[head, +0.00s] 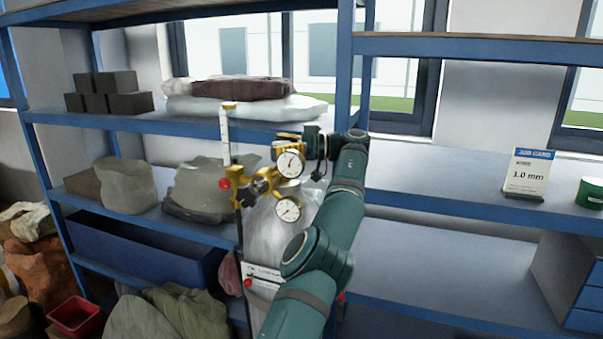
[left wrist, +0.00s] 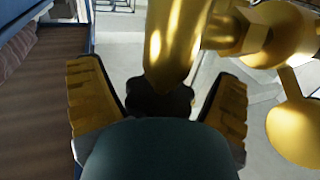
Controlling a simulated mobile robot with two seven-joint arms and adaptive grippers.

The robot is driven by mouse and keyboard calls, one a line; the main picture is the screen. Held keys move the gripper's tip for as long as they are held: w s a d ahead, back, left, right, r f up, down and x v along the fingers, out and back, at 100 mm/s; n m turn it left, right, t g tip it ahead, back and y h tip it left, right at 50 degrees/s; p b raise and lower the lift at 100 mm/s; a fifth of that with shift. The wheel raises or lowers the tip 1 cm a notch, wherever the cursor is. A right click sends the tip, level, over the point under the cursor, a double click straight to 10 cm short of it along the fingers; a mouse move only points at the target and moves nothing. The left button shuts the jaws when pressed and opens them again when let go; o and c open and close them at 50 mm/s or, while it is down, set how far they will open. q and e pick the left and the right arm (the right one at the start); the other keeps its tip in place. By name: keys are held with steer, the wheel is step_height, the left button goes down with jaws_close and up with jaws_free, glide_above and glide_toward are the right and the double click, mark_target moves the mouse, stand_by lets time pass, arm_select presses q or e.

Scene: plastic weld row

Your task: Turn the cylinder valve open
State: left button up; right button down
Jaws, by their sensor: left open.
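The gas cylinder (head: 280,243) is pale and shiny and stands in front of the shelf, partly hidden by my arm. On its top sits a brass regulator (head: 240,192) with two round dial gauges (head: 290,163) and a dark knob. My left gripper (head: 290,145) is at the top of this fitting, behind the upper gauge. In the left wrist view, its two yellow-padded fingers (left wrist: 158,88) stand apart. A black lobed handwheel (left wrist: 160,102) shows between them, partly covered by a brass body (left wrist: 178,40). Contact cannot be told. My right gripper is not in view.
A clear flow tube (head: 225,140) rises left of the gauges. Blue shelving (head: 440,190) runs behind, with wrapped bundles, dark blocks (head: 105,92) and a job card (head: 529,172). A red bin (head: 74,318) and sacks are at lower left. The shelf right of my arm is mostly bare.

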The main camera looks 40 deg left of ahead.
arm_select(q)
steer(key=shift+w+m+t+y, duration=0.1)
steer(key=shift+m+t+y, duration=0.65)
steer(key=shift+t, duration=0.25)
steer(key=shift+m+t+y+b, duration=0.3)
steer(key=shift+m+t+y, duration=0.15)
steer(key=shift+m+t, duration=0.45)
steer(key=m+t+b, duration=0.1)
steer(key=t, duration=0.1)
steer(key=m+t+y+b, duration=0.1)
steer(key=t, duration=0.1)
steer(key=shift+w+a+f+m+t, duration=0.1)
steer(key=shift+w+f+m+t, duration=0.1)
steer(key=shift+m+t, duration=0.1)
steer(key=w+d+b, duration=0.2)
steer(key=d, duration=1.2)
steer(key=w+f+m+t+h, duration=0.3)
steer(key=w+f+h, duration=0.1)
steer(key=f, duration=0.7)
steer(key=w+d+f+m+t+h+b, duration=0.1)
steer(key=w+f+m+t+h, duration=0.2)
steer(key=f, duration=0.9)
steer(key=shift+w+d+f+t+h, duration=0.35)
steer(key=shift+w+h, duration=0.45)
steer(key=shift+w, duration=0.55)
steer(key=shift+a, duration=0.2)
steer(key=shift+c, duration=0.2)
